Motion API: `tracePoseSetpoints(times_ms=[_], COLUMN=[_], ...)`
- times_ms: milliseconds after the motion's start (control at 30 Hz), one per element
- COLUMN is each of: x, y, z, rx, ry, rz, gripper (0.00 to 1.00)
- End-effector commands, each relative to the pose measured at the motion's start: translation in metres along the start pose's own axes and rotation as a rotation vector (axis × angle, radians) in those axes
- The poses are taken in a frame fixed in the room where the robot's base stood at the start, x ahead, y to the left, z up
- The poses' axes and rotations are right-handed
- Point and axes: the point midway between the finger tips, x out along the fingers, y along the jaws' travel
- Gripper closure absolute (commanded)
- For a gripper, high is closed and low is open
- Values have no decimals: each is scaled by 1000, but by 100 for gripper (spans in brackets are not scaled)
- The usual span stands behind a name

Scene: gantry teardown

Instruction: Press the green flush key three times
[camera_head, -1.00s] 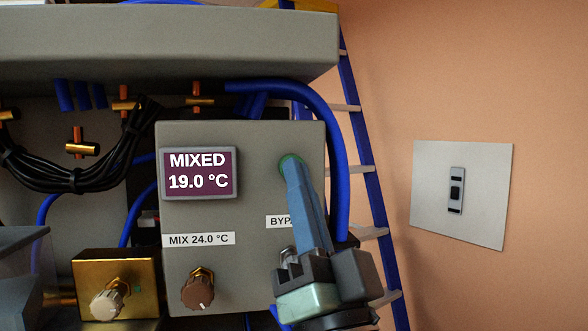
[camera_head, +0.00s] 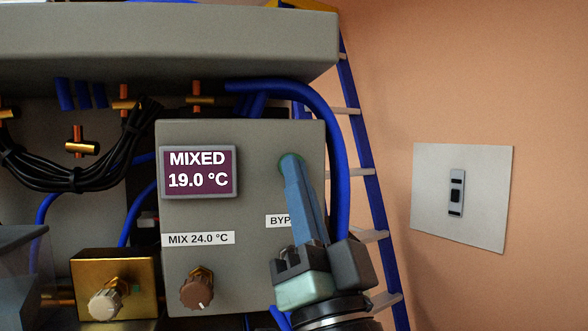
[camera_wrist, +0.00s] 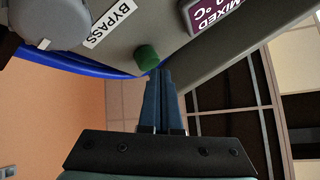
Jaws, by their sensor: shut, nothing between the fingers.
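The green flush key (camera_wrist: 147,58) is a short green cylinder standing out from the grey control panel (camera_head: 245,180). In the head view only a thin green rim shows around my fingertips, which hide the rest. My gripper (camera_head: 291,158) is shut and empty, its blue fingers together and pointing at the key. In the wrist view the fingertips (camera_wrist: 160,72) are just below and right of the key and very close to it. I cannot tell whether they touch it. The display (camera_head: 199,172) reads MIXED 19.0 °C.
A BYPASS label (camera_wrist: 109,24) and a MIX 24.0 °C label (camera_head: 198,239) are on the panel. A brown knob (camera_head: 197,292) sits low on it. A blue hose (camera_head: 338,140) curves round the panel's right edge. A wall switch plate (camera_head: 430,190) is at right.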

Motion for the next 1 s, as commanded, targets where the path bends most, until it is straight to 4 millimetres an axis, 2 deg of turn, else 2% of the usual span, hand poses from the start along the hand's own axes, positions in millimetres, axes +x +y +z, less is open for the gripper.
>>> tracePoseSetpoints(times_ms=[733,1000], x=[6,3], y=[4,2], z=[5,3], rx=[1,2], ry=[0,-1], rz=[-1,0], gripper=[100,100])
